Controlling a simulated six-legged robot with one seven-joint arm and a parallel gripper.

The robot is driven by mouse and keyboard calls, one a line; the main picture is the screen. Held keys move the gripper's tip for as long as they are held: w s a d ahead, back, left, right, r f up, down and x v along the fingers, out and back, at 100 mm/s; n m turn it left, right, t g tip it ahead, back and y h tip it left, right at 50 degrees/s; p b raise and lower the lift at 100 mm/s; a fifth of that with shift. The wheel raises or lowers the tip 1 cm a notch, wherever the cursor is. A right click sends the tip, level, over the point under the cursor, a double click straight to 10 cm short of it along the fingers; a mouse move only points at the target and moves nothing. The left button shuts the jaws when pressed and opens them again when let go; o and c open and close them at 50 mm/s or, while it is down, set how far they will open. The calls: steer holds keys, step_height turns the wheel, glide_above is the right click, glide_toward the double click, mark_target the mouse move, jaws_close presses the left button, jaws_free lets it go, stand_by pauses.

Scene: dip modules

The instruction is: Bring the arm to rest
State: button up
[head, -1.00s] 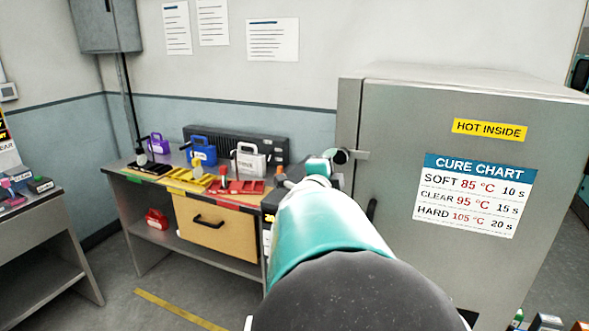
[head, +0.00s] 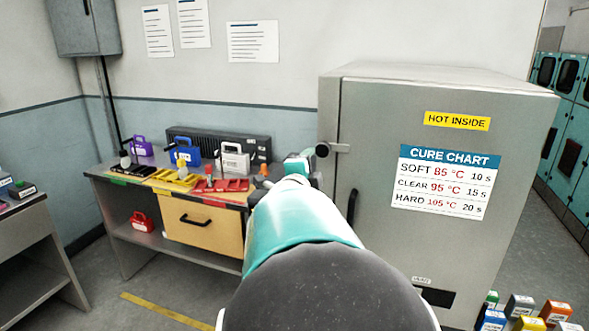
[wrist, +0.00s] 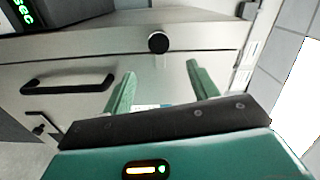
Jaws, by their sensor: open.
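My arm reaches forward from the bottom of the head view, and my gripper (head: 300,167) is at its far end, small and partly hidden by the arm. It appears in front of the left edge of the grey cure oven (head: 350,250). In the wrist view my gripper (wrist: 160,88) shows two green fingers spread apart with nothing between them. Beyond them is a metal front with a black bar handle (wrist: 68,84) and a round black knob (wrist: 158,43). I cannot tell the exact gap to that front.
A workbench (head: 125,247) at left holds colored trays and a purple, a blue (head: 185,153) and a white case (head: 235,158). Its wooden drawer (head: 190,232) looks shut. Colored bottles (head: 520,307) stand at lower right. Teal lockers (head: 570,150) line the far right. Floor shows at lower left.

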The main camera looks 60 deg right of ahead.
steer(key=shift+a, duration=0.2)
stand_by(0.3)
steer(key=w+a+f+n+t+y, duration=0.2)
steer(key=w+a+n+t+y, duration=0.35)
steer(key=a, duration=0.75)
steer(key=w+a+f+n+t+y, duration=0.1)
steer(key=w+a+n+t+y, duration=0.35)
steer(key=w+a+n, duration=0.75)
steer(key=s+a+f+n+g+y, duration=0.25)
steer(key=a+n+y, duration=0.2)
steer(key=a, duration=0.75)
steer(key=s+a+f+n+g+y, duration=0.1)
steer(key=s+a+f+n+g, duration=0.1)
steer(key=s+a+f+n, duration=0.2)
steer(key=s+a+f+n+g+y, duration=0.2)
steer(key=s+a+f+n+g, duration=0.1)
steer(key=s+a+n, duration=0.3)
steer(key=s+a, duration=0.2)
steer(key=a, duration=0.2)
steer(key=shift+s+f, duration=0.4)
